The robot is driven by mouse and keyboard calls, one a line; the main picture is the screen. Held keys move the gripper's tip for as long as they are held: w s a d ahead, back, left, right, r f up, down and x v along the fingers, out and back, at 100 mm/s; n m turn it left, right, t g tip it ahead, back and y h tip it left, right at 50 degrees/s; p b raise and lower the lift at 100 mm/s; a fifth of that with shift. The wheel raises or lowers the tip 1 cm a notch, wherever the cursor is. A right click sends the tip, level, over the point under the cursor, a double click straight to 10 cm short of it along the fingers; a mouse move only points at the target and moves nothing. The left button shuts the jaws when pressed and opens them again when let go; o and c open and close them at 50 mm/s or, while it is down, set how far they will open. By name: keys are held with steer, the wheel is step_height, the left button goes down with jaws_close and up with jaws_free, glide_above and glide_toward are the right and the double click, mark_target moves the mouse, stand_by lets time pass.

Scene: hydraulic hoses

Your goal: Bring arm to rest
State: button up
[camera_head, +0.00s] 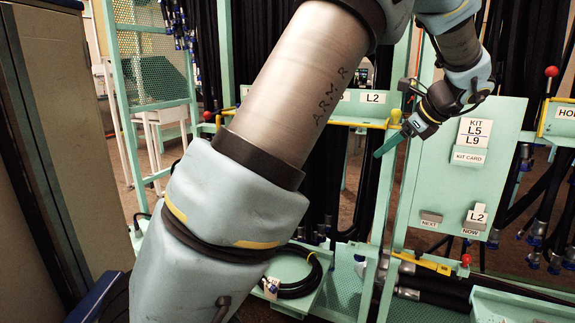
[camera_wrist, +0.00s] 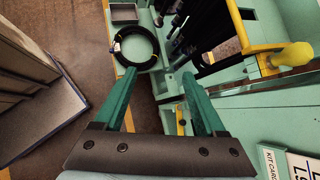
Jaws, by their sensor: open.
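My arm (camera_head: 290,95) stretches across the head view from the bottom left to the top right and hides much of the middle. My gripper (camera_head: 383,149) hangs at the upper right of that view, in front of the green rack and left of the kit card panel. In the wrist view my gripper (camera_wrist: 158,85) has its two green fingers spread apart, with nothing between them. It points down towards a coiled black hose (camera_wrist: 118,50) in a green tray, well beyond the fingertips. The coil also shows in the head view (camera_head: 305,285), partly behind my arm.
A green panel (camera_head: 420,195) with kit cards stands right of my gripper. Black hoses (camera_head: 540,200) hang on the rack at right. A yellow rail end (camera_wrist: 292,55) is close at right in the wrist view. A grey cabinet (camera_head: 50,130) stands at left, with open floor (camera_wrist: 75,30) beside it.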

steer(key=s+a+f+n+g+h, duration=0.1)
steer(key=s+a+f+n+g, duration=0.2)
steer(key=a, duration=0.4)
steer(key=a+f+n, duration=0.3)
steer(key=a+n, duration=0.1)
steer(key=a, duration=0.2)
steer(key=s+a+f+n+g+h, duration=0.1)
steer(key=s+a+f+n+g, duration=0.2)
steer(key=a, duration=0.4)
steer(key=s+a+f+n+h, duration=0.3)
steer(key=s+a+f+n, duration=0.2)
steer(key=s+a+n, duration=0.6)
steer(key=a+n, duration=0.1)
steer(key=n, duration=0.2)
steer(key=shift+f+n, duration=0.3)
steer(key=shift+f, duration=0.05)
